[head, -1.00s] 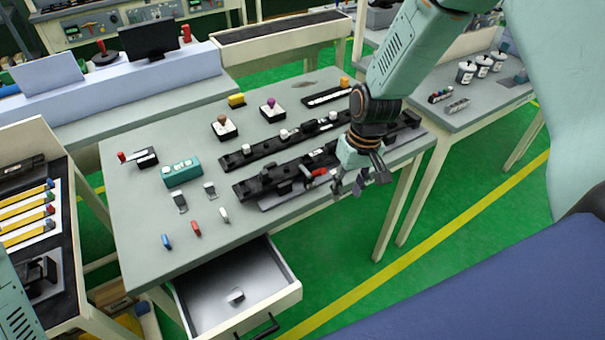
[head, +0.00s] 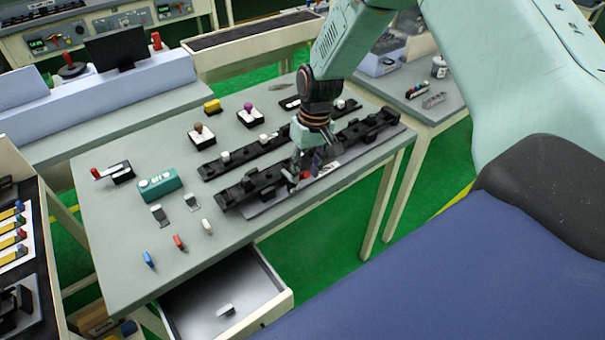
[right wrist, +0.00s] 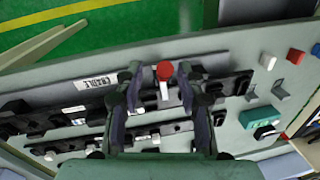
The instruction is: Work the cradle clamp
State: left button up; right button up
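The cradle is a long black fixture (head: 237,195) along the front of the grey table, and its "CRADLE" label (right wrist: 96,83) shows in the right wrist view. Its clamp lever has a red tip (right wrist: 165,71) and a pale shaft; in the head view only a bit of red (head: 304,175) shows beside my fingers. My right gripper (head: 303,179) is over the cradle, pointing down. In the right wrist view its two fingers (right wrist: 161,80) are apart, with the red-tipped lever in the gap; contact is not visible. My left gripper is out of view.
A second black rail (head: 215,170) lies behind the cradle. A teal button box (head: 158,185), metal clips (head: 158,214) and blue, red (head: 179,242) and white pegs lie to the left. An open drawer (head: 275,303) juts out at the front.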

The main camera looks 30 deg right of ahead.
jog(key=shift+f, duration=0.6)
jog(key=shift+s+a+f, duration=0.1)
jog(key=shift+a+f, duration=0.05)
jog(key=shift+s+a, duration=0.25)
jog(key=shift+a, duration=0.15)
jog(key=shift+w+d+f, duration=0.2)
jog(key=shift+w+d, duration=0.1)
jog(key=shift+d, duration=0.05)
jog(key=c, duration=0.3)
jog(key=shift+s+a+r, duration=0.1)
jog(key=shift+s+a, duration=0.05)
grip_shut()
